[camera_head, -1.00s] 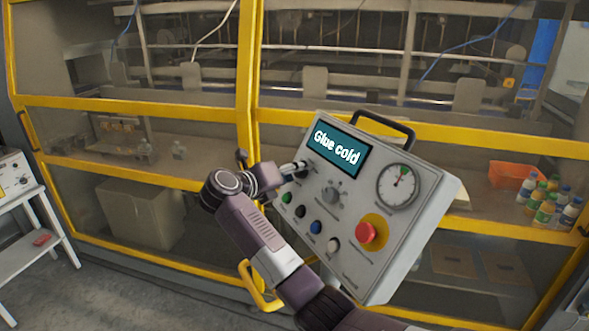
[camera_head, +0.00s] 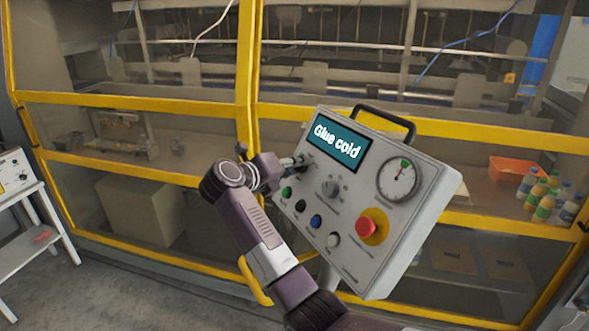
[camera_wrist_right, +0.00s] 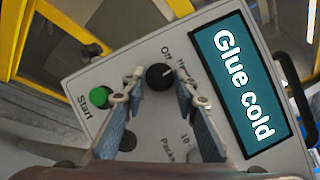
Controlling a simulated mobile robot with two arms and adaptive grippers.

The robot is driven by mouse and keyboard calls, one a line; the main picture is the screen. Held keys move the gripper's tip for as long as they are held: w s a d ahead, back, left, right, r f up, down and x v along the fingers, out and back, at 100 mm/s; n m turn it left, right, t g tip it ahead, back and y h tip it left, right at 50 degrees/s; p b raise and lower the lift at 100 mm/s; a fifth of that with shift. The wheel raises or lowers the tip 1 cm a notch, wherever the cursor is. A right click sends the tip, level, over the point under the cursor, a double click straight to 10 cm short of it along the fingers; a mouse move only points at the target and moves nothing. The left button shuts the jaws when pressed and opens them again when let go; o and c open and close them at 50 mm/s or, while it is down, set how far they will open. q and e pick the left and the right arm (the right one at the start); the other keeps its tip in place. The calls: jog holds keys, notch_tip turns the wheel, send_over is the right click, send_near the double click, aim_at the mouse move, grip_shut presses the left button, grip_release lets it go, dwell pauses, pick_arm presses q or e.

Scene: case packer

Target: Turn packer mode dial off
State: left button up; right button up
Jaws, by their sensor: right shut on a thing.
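The control box (camera_head: 440,195) is grey, tilted in the head view, with a teal screen (camera_head: 341,144) reading "Glue cold". The mode dial (camera_wrist_right: 160,76) is a small black knob between the labels "Off" and one starting with "M" in the right wrist view. My right gripper (camera_wrist_right: 158,84) is shut on it, one fingertip on each side. Which label its pointer faces is hard to tell. In the head view my right gripper (camera_head: 298,162) reaches the box's left edge and hides the dial. My left gripper is not in view.
Close by are the green Start button (camera_wrist_right: 99,99), a grey knob (camera_head: 330,187), a red stop button (camera_head: 367,227) and a gauge (camera_head: 398,180). A black handle (camera_head: 385,114) tops the box. Behind stands the yellow-framed machine (camera_head: 130,102), with bottles (camera_head: 543,205) at right.

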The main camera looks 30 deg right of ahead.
jog(key=shift+a+n+y, duration=0.1)
jog(key=shift+n+y, duration=0.2)
jog(key=shift+n, duration=0.4)
jog(key=n+y, duration=0.1)
jog(key=n, duration=0.1)
jog(key=shift+r+n+p, duration=0.15)
jog(key=shift+n+p, duration=0.15)
jog(key=shift+d+r+n+y, duration=0.15)
jog(key=shift+n+y, duration=0.35)
jog(key=shift+n, duration=0.65)
jog(key=shift+d+n+y, duration=0.15)
jog(key=shift+n+y, duration=0.35)
jog(key=shift+n, duration=0.65)
jog(key=shift+g, duration=0.3)
jog(key=o, duration=1.2)
jog(key=shift+c, duration=0.2)
jog(key=shift+r, duration=0.1)
